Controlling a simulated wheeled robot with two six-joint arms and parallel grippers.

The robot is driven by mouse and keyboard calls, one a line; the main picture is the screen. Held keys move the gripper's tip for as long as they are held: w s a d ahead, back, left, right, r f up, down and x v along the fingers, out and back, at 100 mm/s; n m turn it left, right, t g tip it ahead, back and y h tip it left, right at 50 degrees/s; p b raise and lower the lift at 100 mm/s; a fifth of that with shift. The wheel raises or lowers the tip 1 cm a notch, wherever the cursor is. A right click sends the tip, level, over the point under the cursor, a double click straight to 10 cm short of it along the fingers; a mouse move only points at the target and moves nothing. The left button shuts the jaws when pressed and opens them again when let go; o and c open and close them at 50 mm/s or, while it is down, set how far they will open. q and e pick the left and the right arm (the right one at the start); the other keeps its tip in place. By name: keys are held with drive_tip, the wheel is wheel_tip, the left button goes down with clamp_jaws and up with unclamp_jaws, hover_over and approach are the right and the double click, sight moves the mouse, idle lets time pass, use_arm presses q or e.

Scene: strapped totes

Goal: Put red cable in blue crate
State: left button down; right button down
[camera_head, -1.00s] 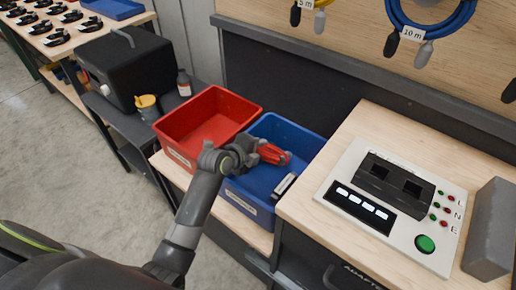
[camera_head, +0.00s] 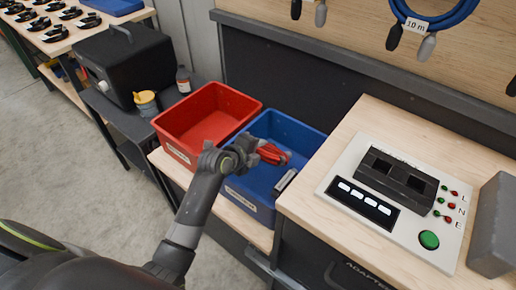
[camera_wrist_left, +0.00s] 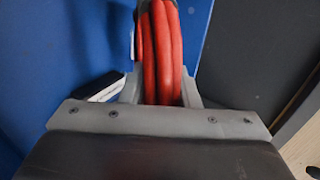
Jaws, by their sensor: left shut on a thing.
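The red cable (camera_head: 272,154) is a coiled bundle held at the end of my left gripper (camera_head: 258,152). In the left wrist view the red cable (camera_wrist_left: 163,55) runs between the two grey fingers of the left gripper (camera_wrist_left: 162,92), which are shut on it. The blue crate (camera_head: 236,195) stands on the wooden bench, with a label on its front. The cable is over the crate's opening; how high above the floor of the crate it is, I cannot tell. My right gripper is not in view.
A red crate (camera_head: 172,146) stands directly left of the blue one. A small black and white item (camera_head: 284,182) lies inside the blue crate, by its right side. To the right is a bench with a test panel (camera_head: 392,200) and a grey block (camera_head: 494,226).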

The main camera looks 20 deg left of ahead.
use_arm(q)
drive_tip(key=shift+f+b, duration=0.7)
drive_tip(key=shift+f, duration=0.15)
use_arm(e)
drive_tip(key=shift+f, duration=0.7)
use_arm(q)
drive_tip(key=c, duration=1)
unclamp_jaws()
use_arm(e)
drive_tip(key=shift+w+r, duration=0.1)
